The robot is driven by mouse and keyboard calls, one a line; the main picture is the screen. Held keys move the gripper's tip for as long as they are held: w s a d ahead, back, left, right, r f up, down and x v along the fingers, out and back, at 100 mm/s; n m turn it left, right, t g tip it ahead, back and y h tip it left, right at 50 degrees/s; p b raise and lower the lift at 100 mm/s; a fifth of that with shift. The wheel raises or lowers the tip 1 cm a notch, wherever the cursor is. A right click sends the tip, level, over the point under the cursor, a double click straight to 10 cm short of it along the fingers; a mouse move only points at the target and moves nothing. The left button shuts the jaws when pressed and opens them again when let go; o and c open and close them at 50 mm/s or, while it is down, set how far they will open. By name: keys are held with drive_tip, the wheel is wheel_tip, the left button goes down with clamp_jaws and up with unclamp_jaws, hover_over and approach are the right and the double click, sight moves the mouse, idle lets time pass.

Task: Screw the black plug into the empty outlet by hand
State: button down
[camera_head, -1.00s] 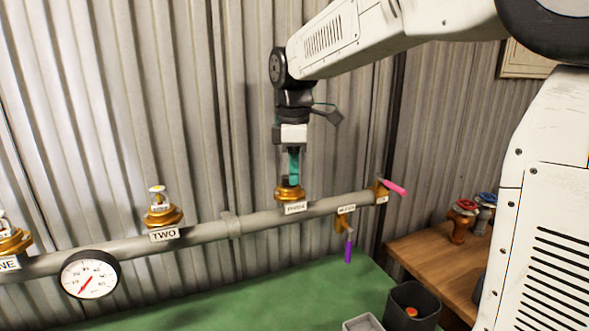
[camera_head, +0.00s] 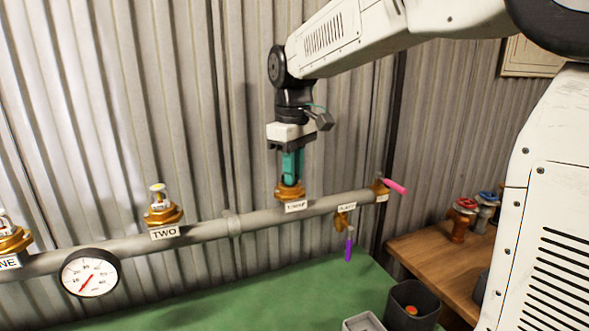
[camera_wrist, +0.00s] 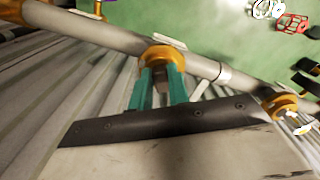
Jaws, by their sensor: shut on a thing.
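My gripper (camera_head: 291,178) points straight down over the third brass outlet (camera_head: 289,193) on the grey pipe. Its teal fingers are closed on the black plug (camera_wrist: 161,75), a small dark piece between them in the wrist view. The plug is at the mouth of the brass outlet, which also shows in the wrist view (camera_wrist: 163,54). The fingers hide most of the plug in the head view, and I cannot tell how deep its thread sits.
Outlet TWO (camera_head: 163,208) carries a valve to the left. A gauge (camera_head: 90,273) hangs below the pipe. Pink (camera_head: 394,186) and purple (camera_head: 348,249) handles are at the right. A dark bin (camera_head: 413,303) stands on the green bench; red and blue valves (camera_head: 466,206) stand on a wooden table.

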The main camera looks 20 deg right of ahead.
drive_tip(key=shift+a+m, duration=0.1)
drive_tip(key=shift+m, duration=0.7)
drive_tip(key=c, duration=1.3)
unclamp_jaws()
drive_tip(key=shift+o, duration=0.2)
drive_tip(key=shift+r, duration=0.1)
wheel_tip(320, 180, up, 8)
drive_tip(key=shift+f, duration=0.2)
